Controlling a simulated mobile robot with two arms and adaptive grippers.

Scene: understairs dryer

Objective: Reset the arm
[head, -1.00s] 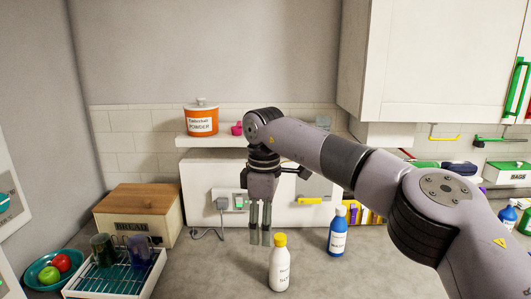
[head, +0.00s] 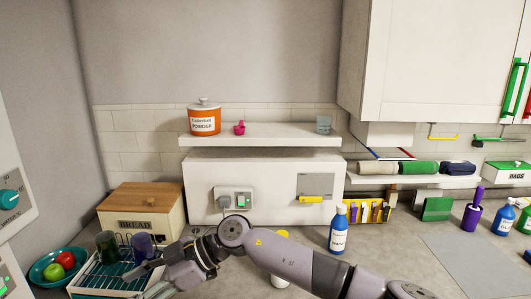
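My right arm reaches in from the lower right and lies low across the front of the counter. My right gripper (head: 142,281) is at the lower left, in front of the dish rack (head: 95,290), pointing left. Its two fingers look apart with nothing between them. The arm overlaps part of the rack in the picture; I cannot tell if they touch. The white bottle with a yellow cap (head: 283,234) is mostly hidden behind the arm. My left gripper is not in view.
A bread box (head: 142,222), a teal fruit bowl (head: 42,272) and dark cups (head: 107,246) stand at the left. A blue bottle (head: 339,232) stands behind the arm. The shelf (head: 265,141) holds an orange powder jar (head: 205,120), a pink scoop (head: 239,128) and a glass (head: 323,125).

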